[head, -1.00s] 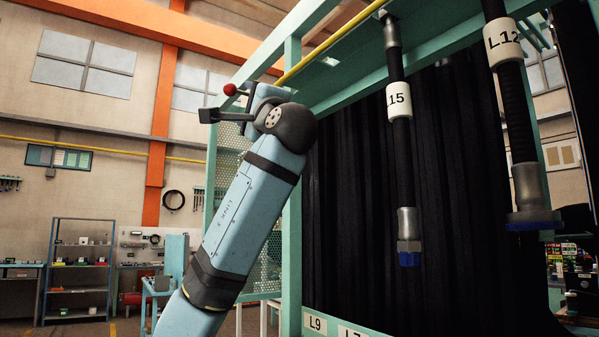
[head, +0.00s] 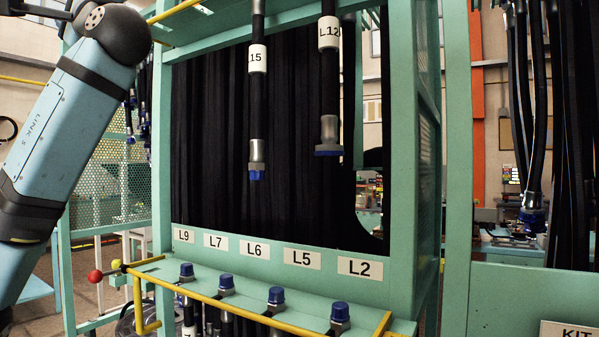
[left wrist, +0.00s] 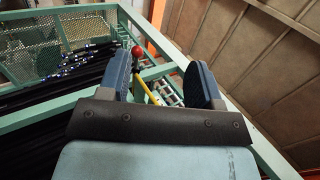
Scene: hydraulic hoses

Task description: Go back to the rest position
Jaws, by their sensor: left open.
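My left arm (head: 70,130) rises along the left side of the head view, its dark joint at the top left. The left gripper (left wrist: 160,78) shows in the left wrist view with its two dark blue fingers apart and nothing between them. Beyond the fingers are a red ball (left wrist: 137,50) and a yellow bar (left wrist: 149,88), which look apart from the gripper, though the depth is hard to judge. My right gripper is in neither view.
Hoses L15 (head: 257,110) and L12 (head: 329,90) hang from the teal frame (head: 402,180). Several blue-capped fittings (head: 276,296) stand on the lower ledge behind a yellow rail (head: 225,303). More hoses (head: 533,120) hang at the right. A red ball knob (head: 95,276) sits at lower left.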

